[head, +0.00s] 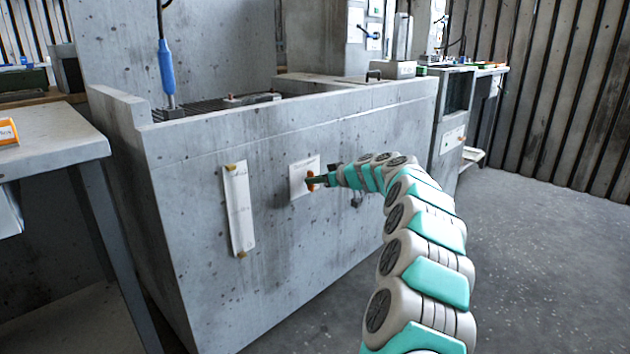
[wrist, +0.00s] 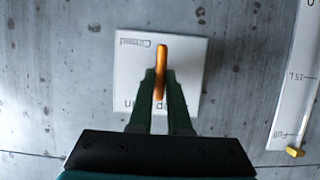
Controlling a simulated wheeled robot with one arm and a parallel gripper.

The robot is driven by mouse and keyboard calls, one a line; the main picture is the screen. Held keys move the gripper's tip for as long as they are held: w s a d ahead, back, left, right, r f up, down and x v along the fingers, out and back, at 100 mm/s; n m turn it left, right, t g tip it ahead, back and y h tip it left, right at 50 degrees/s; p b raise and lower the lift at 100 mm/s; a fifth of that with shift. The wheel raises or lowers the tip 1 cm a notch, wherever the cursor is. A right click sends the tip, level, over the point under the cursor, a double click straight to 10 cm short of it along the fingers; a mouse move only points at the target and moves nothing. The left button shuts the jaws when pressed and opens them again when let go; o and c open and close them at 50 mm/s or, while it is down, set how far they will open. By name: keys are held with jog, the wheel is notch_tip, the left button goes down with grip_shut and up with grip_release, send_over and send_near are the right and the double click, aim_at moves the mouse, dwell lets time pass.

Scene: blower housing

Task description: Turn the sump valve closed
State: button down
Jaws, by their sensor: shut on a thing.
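The sump valve shows as an orange handle on a white label plate (head: 302,174) on the front wall of the concrete housing. In the wrist view the orange handle (wrist: 161,66) stands out from the plate (wrist: 190,55), its long side running up and down the picture. My gripper (head: 318,180) reaches the handle from the right in the head view. In the wrist view its two dark green fingers (wrist: 161,88) are shut on the handle, one on each side. The fingers hide the lower part of the plate and some of its lettering. The upper lettering looks like "closed", but is blurred.
A white level gauge strip (head: 238,208) with orange end fittings is fixed left of the valve; it shows at the right in the wrist view (wrist: 297,80). A grey table (head: 50,140) stands at the left. Open floor (head: 545,250) lies to the right.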

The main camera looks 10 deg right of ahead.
dwell(0.3)
jog(key=m+y+p, duration=0.1)
jog(key=m+y, duration=0.1)
jog(key=m, duration=0.2)
jog(key=m+g+y+p, duration=0.1)
jog(key=m+y+p, duration=0.1)
jog(key=m, duration=0.2)
jog(key=d+f+m+y+p, duration=0.1)
jog(key=m+y, duration=0.2)
jog(key=m, duration=0.2)
jog(key=shift+w, duration=0.4)
jog(key=shift+d+m+y, duration=0.1)
jog(key=shift+m+y, duration=0.2)
dwell(0.4)
jog(key=c, duration=0.9)
grip_release()
jog(key=shift+f, duration=0.1)
jog(key=shift+o, duration=0.2)
